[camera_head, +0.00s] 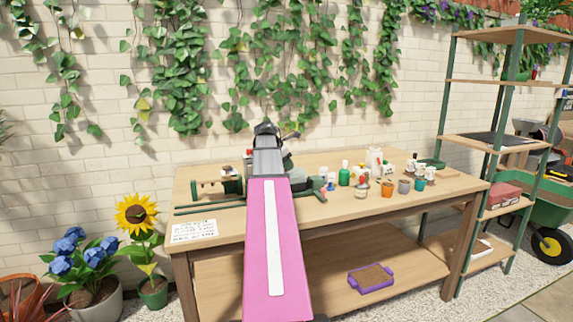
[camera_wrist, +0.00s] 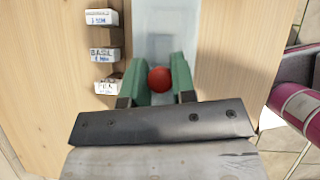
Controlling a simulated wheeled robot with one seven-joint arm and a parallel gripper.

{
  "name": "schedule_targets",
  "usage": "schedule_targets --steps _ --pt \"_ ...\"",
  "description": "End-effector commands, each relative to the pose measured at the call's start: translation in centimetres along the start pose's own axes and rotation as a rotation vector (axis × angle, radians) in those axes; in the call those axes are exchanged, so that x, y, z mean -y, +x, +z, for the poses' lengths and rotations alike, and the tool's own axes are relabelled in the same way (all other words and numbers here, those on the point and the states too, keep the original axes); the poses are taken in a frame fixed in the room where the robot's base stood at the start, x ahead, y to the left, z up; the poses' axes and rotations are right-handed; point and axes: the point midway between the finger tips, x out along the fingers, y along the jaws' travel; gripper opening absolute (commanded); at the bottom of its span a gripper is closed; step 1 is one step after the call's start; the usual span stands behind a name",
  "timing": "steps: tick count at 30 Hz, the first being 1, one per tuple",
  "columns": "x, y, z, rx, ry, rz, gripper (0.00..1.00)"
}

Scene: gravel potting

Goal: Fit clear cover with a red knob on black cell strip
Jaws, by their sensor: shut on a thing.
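In the wrist view, my gripper (camera_wrist: 161,66) has its green fingers on either side of a round red knob (camera_wrist: 159,79) and is shut on it. The knob belongs to a clear, pale cover (camera_wrist: 172,30), which reaches up past the fingertips over a wooden surface. Its lower part is hidden by the fingers and the dark gripper plate. In the head view, my pink arm hides the gripper and cover. A dark flat tray (camera_head: 495,139) lies on a rack shelf at the right; I cannot tell whether it is the black cell strip.
White labelled blocks (camera_wrist: 103,55) stand left of the cover. In the head view, the wooden table (camera_head: 222,232) carries a green bottle (camera_head: 344,174), an orange pot (camera_head: 387,188) and other small items. A purple tray (camera_head: 371,279) lies below. A green rack (camera_head: 485,170) stands right.

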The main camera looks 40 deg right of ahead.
Motion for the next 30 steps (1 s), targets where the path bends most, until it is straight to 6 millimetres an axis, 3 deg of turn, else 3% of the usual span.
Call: schedule_targets --steps 29,30 --pt "0.00 0.39 -0.25 0.000 0.000 0.000 0.07" --pt "0.00 0.39 -0.25 0.000 0.000 0.000 0.38"
